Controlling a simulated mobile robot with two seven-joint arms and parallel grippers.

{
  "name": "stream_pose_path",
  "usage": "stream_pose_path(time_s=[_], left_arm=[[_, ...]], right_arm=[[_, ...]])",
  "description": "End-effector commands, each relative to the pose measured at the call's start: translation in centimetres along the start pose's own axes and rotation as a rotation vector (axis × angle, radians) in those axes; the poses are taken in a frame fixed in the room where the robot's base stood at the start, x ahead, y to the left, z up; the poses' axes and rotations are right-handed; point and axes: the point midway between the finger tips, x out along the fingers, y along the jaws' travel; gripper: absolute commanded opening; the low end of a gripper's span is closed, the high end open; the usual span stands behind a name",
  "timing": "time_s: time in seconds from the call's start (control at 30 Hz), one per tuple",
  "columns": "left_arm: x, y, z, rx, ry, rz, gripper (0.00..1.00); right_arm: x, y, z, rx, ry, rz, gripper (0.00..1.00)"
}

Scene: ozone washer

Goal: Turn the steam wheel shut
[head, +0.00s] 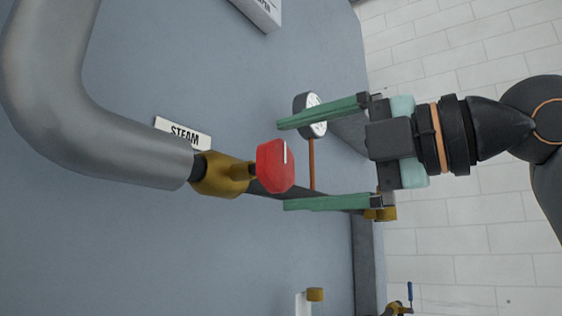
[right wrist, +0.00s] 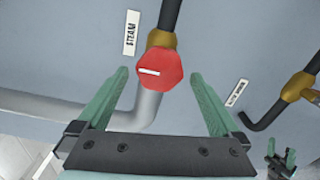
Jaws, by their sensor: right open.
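The steam wheel is a red, many-sided handle (head: 275,165) with a white mark, on a brass valve (head: 222,175) beside the STEAM label (head: 183,134). My right gripper (head: 284,165) is open, with its green fingers above and below the wheel in the head view. In the right wrist view the wheel (right wrist: 160,70) shows between and just beyond the fingertips, with gaps at both sides. I cannot tell how deep the fingers reach around it. My left gripper (right wrist: 281,158) shows small at the lower right there, fingers apart, away from the wheel.
A thick grey pipe (head: 110,145) runs into the valve from the left. A round gauge (head: 311,115) on a copper stem stands behind the upper finger. Another brass valve and dark pipe (right wrist: 293,88) lie to the right in the right wrist view. The blue-grey panel is close behind.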

Motion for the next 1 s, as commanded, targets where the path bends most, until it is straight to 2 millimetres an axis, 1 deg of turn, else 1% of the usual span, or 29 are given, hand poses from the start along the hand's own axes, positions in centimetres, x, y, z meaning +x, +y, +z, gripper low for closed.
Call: stream_pose_path(time_s=[0.03, 0.2, 0.3, 0.4, 0.5, 0.6, 1.0], left_arm=[[0.2, -0.1, -0.2, -0.001, 0.001, -0.001, 0.5], [0.5, -0.3, -0.6, -0.003, 0.004, -0.003, 0.5], [0.6, -0.5, -0.8, -0.004, 0.007, -0.004, 0.5], [0.7, -0.6, -0.9, -0.006, 0.009, -0.006, 0.5], [0.8, -0.6, -1.0, -0.007, 0.01, -0.006, 0.5], [0.8, -0.6, -1.0, -0.007, 0.011, -0.007, 0.5], [0.8, -0.6, -1.0, -0.007, 0.01, -0.007, 0.5]], right_arm=[[-1.3, 0.2, 0.2, -0.001, -0.004, 0.003, 1.0], [-5.0, 0.1, 0.1, 0.0, -0.004, 0.0, 1.0], [-6.8, 0.1, 0.1, -0.001, -0.002, 0.001, 1.0], [-8.1, 0.1, 0.1, 0.0, -0.001, -0.001, 1.0], [-8.8, 0.0, 0.0, 0.0, -0.001, -0.001, 1.0], [-9.1, 0.0, 0.0, 0.0, 0.001, -0.001, 1.0], [-9.1, 0.0, 0.0, 0.0, 0.001, -0.001, 1.0]])
